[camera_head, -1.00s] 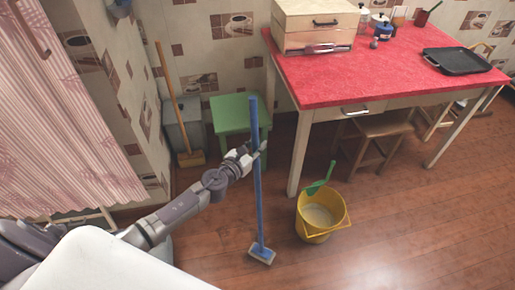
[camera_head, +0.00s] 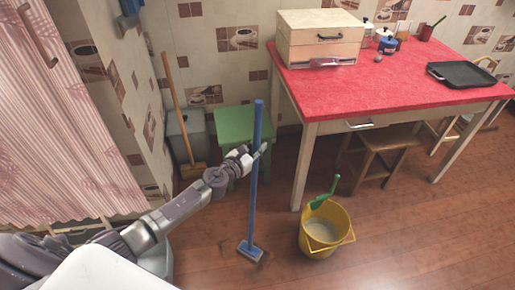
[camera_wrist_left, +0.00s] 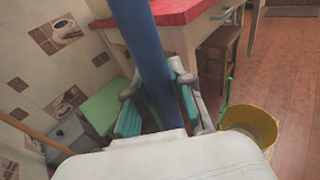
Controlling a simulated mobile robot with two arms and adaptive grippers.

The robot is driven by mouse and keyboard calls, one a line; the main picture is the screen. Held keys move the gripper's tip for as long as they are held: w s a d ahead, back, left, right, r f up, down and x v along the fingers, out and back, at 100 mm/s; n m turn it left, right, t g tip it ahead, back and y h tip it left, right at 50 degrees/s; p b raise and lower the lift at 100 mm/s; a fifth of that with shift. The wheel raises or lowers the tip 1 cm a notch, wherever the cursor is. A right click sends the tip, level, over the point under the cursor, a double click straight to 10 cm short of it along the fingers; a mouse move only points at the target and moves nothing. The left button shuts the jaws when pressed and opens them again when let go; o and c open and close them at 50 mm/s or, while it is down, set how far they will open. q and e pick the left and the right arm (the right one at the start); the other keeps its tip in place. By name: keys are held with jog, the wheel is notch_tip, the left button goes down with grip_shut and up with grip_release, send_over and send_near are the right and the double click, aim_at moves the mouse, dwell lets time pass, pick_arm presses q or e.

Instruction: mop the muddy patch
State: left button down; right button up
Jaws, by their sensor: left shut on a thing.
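My left gripper (camera_head: 259,152) is shut on the blue handle of the mop (camera_head: 256,185) and holds it nearly upright. In the left wrist view the thick blue handle (camera_wrist_left: 146,50) runs between the gripper's fingers (camera_wrist_left: 160,100). The mop's flat blue-grey head (camera_head: 250,250) is down at the wooden floor. Small dark marks, perhaps part of the muddy patch (camera_head: 264,261), show beside the head; the head may hide more. My right gripper is in neither view.
A yellow bucket (camera_head: 310,245) with pale contents and a green-handled tool (camera_head: 325,193) stands right of the mop. A green stool (camera_head: 232,124), grey bin (camera_head: 187,138) and broom (camera_head: 170,90) stand behind. The red-topped table (camera_head: 390,75) is at right. Floor at front right is clear.

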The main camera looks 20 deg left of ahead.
pick_arm(q)
jog(key=shift+w, duration=0.15)
jog(key=shift+w+a+b, duration=0.2)
jog(key=shift+w+b, duration=0.15)
jog(key=shift+w, duration=0.35)
jog(key=shift+w+a+b, duration=0.2)
jog(key=shift+w+b, duration=0.1)
jog(key=shift+w, duration=0.35)
jog(key=shift+w+a+b, duration=0.2)
jog(key=shift+w+b, duration=0.15)
jog(key=shift+w, duration=0.35)
jog(key=shift+f, duration=0.1)
jog(key=shift+w+a+b, duration=0.2)
jog(key=shift+w+b, duration=0.2)
jog(key=shift+w, duration=0.3)
jog(key=shift+w+a+b, duration=0.25)
jog(key=shift+w+b, duration=0.1)
jog(key=shift+w, duration=0.4)
jog(key=shift+w+a+b, duration=0.2)
jog(key=shift+w+b, duration=0.2)
jog(key=shift+w, duration=0.3)
